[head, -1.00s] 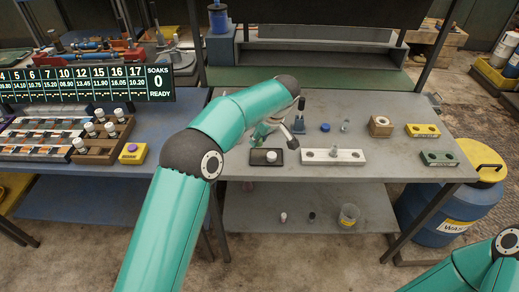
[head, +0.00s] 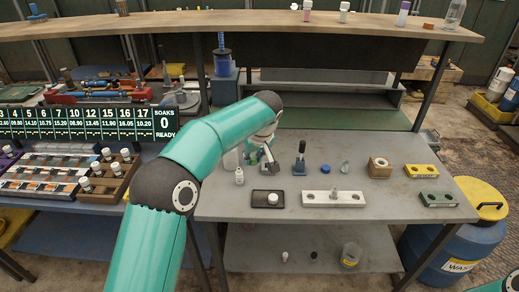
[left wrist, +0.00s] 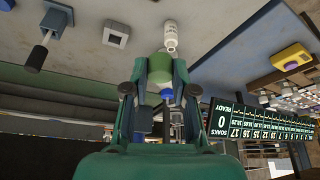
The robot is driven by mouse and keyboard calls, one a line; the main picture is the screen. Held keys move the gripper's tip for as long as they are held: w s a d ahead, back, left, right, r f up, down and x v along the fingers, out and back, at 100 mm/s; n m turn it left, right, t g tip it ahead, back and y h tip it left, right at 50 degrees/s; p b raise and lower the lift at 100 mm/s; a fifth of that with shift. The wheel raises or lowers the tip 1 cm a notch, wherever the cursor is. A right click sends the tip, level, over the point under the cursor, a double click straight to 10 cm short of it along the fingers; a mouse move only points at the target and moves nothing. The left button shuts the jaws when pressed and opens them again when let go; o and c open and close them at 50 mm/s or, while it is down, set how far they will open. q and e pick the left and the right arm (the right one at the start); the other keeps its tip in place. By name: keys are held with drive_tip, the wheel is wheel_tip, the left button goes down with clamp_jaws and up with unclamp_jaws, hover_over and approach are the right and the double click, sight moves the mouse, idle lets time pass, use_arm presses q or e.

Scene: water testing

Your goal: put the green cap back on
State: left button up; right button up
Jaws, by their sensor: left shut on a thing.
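My left gripper (left wrist: 160,78) is shut on the green cap (left wrist: 160,65), a rounded green piece between its fingertips in the left wrist view. In the head view this gripper (head: 258,158) is above the back left of the grey table, partly hidden by its arm. A small white labelled bottle (head: 239,176) stands in front of it; it also shows just beyond the cap in the left wrist view (left wrist: 170,38). I cannot tell whether the cap touches anything. My right gripper is out of view.
A black tray (head: 257,204) with a white round piece and a white holder (head: 312,199) lie in front. A dark plunger stand (head: 300,162), a blue cap (head: 326,169) and a wooden block (head: 378,168) are to the right. A sample rack (head: 105,193) is at left.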

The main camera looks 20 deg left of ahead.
use_arm(q)
drive_tip(key=s+d+f+m+t+h, duration=0.1)
drive_tip(key=s+f+m+h, duration=0.1)
drive_tip(key=s+f+m, duration=0.6)
drive_tip(key=s+f, duration=0.3)
drive_tip(key=s, duration=0.2)
drive_tip(key=shift+s+d+h, duration=0.2)
drive_tip(key=shift+h, duration=0.2)
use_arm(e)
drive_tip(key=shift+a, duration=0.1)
use_arm(q)
drive_tip(key=shift+s+f, duration=0.1)
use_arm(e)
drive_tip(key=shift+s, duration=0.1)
